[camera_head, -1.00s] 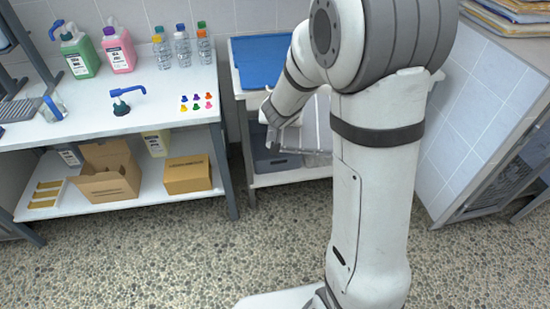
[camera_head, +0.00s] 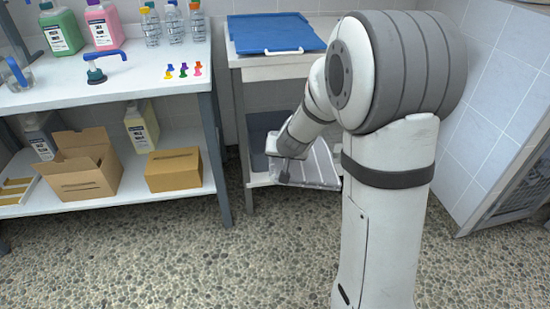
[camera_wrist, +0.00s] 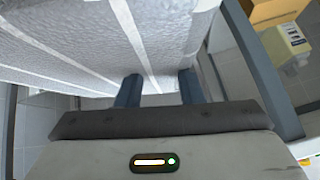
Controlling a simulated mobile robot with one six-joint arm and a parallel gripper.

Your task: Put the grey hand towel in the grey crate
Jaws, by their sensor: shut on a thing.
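My gripper (camera_wrist: 158,88) is shut on the grey hand towel (camera_wrist: 70,45), which has pale stripes and fills the upper part of the wrist view. In the head view the towel (camera_head: 318,168) hangs spread out beside my gripper (camera_head: 283,171), in front of the side table. A dark grey crate (camera_head: 258,158) shows in part on that table's lower shelf, behind my gripper. The arm and towel hide most of it, and its inside cannot be seen.
The white workbench (camera_head: 130,85) at left carries bottles and a pump. Its lower shelf holds cardboard boxes (camera_head: 175,169). A grey table leg (camera_wrist: 250,60) stands close by at right in the wrist view.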

